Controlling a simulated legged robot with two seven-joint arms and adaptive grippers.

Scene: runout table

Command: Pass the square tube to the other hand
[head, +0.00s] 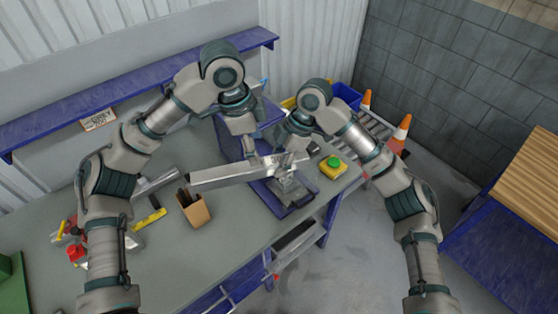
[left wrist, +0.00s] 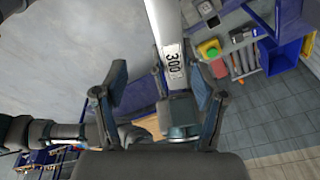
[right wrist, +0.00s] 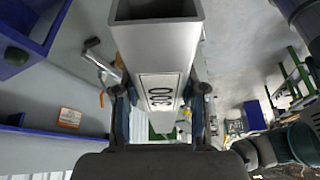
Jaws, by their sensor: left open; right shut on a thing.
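The square tube (head: 222,176) is a long silver hollow bar held nearly level above the table. My right gripper (head: 287,158) is shut on it near its right end. In the right wrist view, the tube (right wrist: 155,55) lies between the fingers, with its open end towards the top and a "300" label showing. My left gripper (head: 252,156) is open and just above the tube, left of the right gripper. In the left wrist view, the labelled tube (left wrist: 163,25) runs down towards the open fingers (left wrist: 158,90), closer to the right one. I cannot tell whether they touch it.
Below the tube, a blue fixture (head: 268,195) stands on the grey table (head: 165,270). A brown pen box (head: 194,208) stands left of it, and a yellow box with a green button (head: 333,164) right. Tools lie at the left. A blue shelf (head: 60,115) runs along the wall.

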